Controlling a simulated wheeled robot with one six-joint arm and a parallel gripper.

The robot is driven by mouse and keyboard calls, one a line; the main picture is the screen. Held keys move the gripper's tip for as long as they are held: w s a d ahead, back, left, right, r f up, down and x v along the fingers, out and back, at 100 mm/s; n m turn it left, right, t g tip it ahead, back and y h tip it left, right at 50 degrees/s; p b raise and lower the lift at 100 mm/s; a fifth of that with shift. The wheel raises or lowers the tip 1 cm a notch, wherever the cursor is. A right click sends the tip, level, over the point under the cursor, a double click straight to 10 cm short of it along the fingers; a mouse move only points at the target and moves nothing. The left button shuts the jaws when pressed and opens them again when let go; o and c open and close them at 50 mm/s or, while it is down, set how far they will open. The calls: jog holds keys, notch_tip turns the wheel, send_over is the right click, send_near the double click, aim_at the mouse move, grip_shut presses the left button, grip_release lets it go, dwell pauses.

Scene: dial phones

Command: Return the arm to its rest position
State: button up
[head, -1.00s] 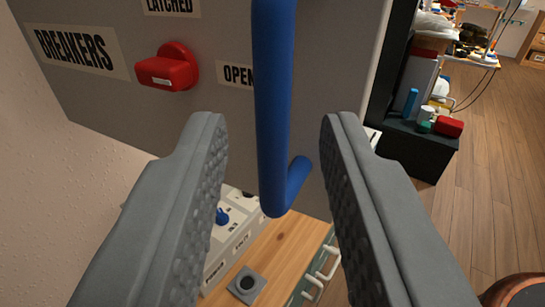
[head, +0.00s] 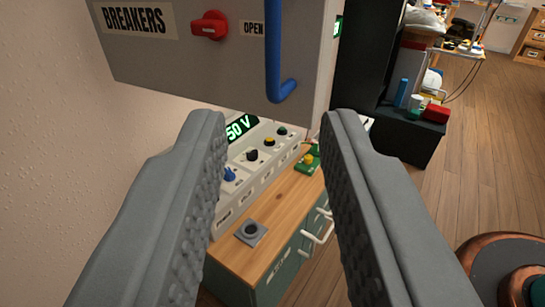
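My gripper (head: 275,125) is open and empty, its two grey ridged fingers wide apart in the lower half of the head view. Beyond the fingertips, higher in the picture, hangs a grey breaker panel (head: 165,65) labelled "BREAKERS" and "OPEN". It bears a red latch (head: 209,25) and a blue bar handle (head: 276,60). The fingers are apart from the handle. The rest of my arm is not in view.
Below the panel, a wooden-topped cabinet (head: 285,205) carries a white control box (head: 262,165) with knobs and a green "50 V" display. White handles (head: 318,232) stick out of its front. A black unit (head: 408,135) stands behind.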

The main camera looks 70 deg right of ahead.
dwell(0.3)
jog(key=s+d+r+n+t+y, duration=0.35)
jog(key=d+r+t, duration=0.45)
jog(key=d+r, duration=0.3)
jog(key=s+d+r+n+t+y, duration=0.2)
jog(key=d+r+t+y, duration=0.4)
jog(key=d+r, duration=0.5)
jog(key=s+d+n+t+y, duration=0.2)
jog(key=s+n+y, duration=0.5)
jog(key=s, duration=0.4)
jog(key=s+d+f+n+g, duration=0.2)
jog(key=s+d+f+g, duration=0.2)
jog(key=s+f, duration=0.7)
jog(key=s, duration=0.3)
jog(key=shift+s+d+f+y, duration=0.2)
jog(key=shift+s+f+y, duration=0.15)
jog(key=shift+f, duration=0.05)
